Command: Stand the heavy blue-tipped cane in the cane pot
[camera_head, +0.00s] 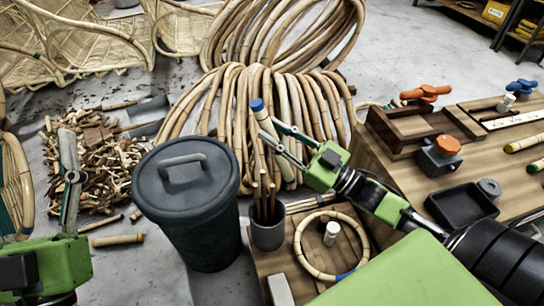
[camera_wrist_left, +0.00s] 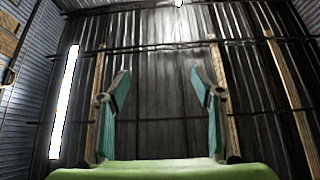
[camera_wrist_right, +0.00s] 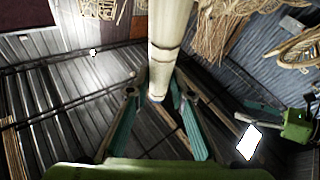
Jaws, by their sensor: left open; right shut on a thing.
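A thick pale cane (camera_head: 267,124) with a blue tip is between the fingers of my right gripper (camera_head: 284,142), which is shut on it. The cane leans, blue tip up, above and behind the cane pot. In the right wrist view the cane (camera_wrist_right: 170,40) runs from the top edge down to my fingers (camera_wrist_right: 158,100).
A dark lidded bin (camera_head: 190,225) stands just left of the pot. Large rattan coils (camera_head: 290,90) lie behind. A cane ring (camera_head: 298,245) and a white cylinder (camera_head: 332,230) are right of the pot. A wooden bench (camera_head: 400,165) with tools is at right.

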